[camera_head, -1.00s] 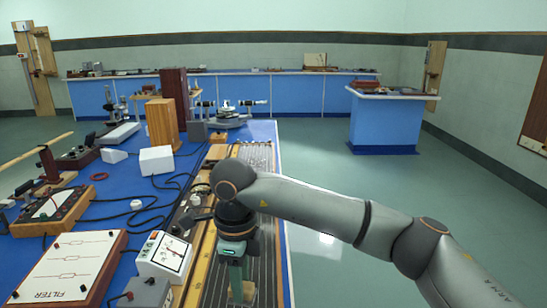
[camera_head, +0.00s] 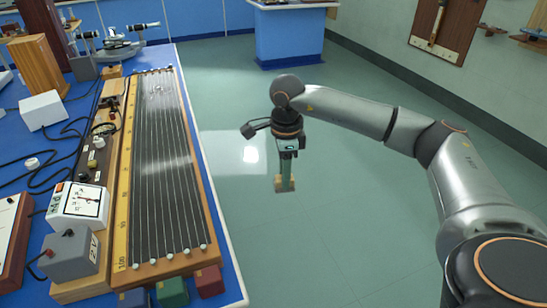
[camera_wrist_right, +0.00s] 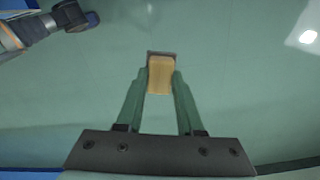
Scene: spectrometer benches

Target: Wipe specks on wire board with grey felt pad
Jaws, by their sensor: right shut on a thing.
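The wire board (camera_head: 150,190), a long wooden-edged board with several parallel wires and a yellow scale, lies along the bench's right side. Pale patches show on its surface; I cannot tell specks from glare. My right gripper (camera_head: 286,187) hangs over the floor, right of the board and apart from it. It is shut on the pad (camera_head: 285,184), a small tan block. In the right wrist view the pad (camera_wrist_right: 160,76) sits between the green fingertips (camera_wrist_right: 160,78), with a dark grey strip along its far edge. My left gripper is out of view.
A meter (camera_head: 78,206), a grey box (camera_head: 70,256) and black cables crowd the blue bench left of the board. Coloured blocks (camera_head: 171,291) stand at its near end. Open green floor (camera_head: 260,250) lies right of the bench edge.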

